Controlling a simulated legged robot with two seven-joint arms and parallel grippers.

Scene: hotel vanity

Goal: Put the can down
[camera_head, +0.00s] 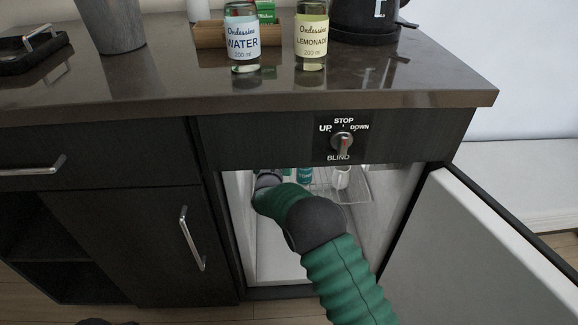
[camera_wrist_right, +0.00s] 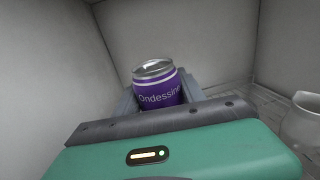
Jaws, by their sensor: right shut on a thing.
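A purple can (camera_wrist_right: 158,92) with a silver top and the label "Ondessine" stands between the fingers of my right gripper (camera_wrist_right: 160,100) in the right wrist view. The gripper is shut on it. In the head view my green right arm reaches into the open compartment (camera_head: 262,230) under the counter. The can and my right gripper's fingers are hidden there behind the arm. I cannot tell whether the can's base touches a surface. My left gripper is not in view.
The open door (camera_head: 480,260) stands at the right. Water (camera_head: 243,40) and lemonade (camera_head: 311,38) bottles stand on the counter (camera_head: 170,85).

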